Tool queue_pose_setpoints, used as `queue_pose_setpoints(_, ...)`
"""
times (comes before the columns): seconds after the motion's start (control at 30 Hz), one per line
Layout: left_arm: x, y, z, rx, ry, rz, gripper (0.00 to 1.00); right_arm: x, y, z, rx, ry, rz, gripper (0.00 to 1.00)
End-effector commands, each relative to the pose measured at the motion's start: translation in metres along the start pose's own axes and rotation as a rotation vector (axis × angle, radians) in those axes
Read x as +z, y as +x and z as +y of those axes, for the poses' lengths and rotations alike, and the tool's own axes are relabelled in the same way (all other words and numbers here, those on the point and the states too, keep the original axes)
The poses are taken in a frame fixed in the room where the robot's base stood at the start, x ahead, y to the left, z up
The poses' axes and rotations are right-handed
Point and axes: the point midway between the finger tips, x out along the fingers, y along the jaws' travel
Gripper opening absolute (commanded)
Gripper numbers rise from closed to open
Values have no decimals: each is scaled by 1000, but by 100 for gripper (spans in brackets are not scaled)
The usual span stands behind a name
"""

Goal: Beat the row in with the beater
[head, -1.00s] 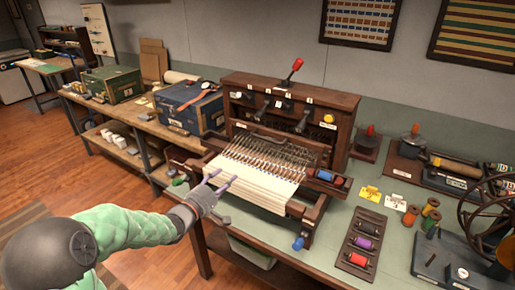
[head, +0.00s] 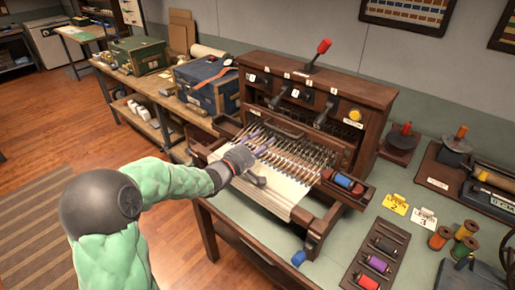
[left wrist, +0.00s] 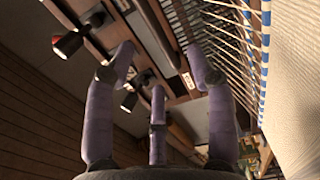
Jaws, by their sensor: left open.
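The wooden table loom (head: 330,95) stands on the green-topped table, with pale warp or cloth (head: 282,196) sloping down its front. A row of thin metal rods (head: 300,150) crosses the threads behind the cloth. I cannot clearly make out the beater among these parts. My left gripper (head: 262,142) is open and reaches over the left part of the threads, its purple fingers close to the rods. In the left wrist view, its fingers (left wrist: 160,68) are spread and empty, with threads along the right side. Whether it touches anything is unclear. My right gripper is not in view.
A shuttle with red and blue parts (head: 343,183) rests at the loom's right. A dark tray of spools (head: 377,258) and yellow and white cards (head: 396,204) lie farther right. A blue box (head: 207,85) stands behind at left. Floor is open at left.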

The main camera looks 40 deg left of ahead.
Motion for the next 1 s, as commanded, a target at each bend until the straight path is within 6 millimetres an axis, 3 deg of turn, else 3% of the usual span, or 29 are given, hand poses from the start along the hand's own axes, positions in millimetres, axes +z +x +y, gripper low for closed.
queue_pose_setpoints(0.17,1,20,-1,2,1,-2,55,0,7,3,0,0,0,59)
queue_pose_setpoints(0.6,0,59,1,0,0,-1,55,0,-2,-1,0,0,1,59)
queue_pose_setpoints(1.0,0,68,0,0,0,0,55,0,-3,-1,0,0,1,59)
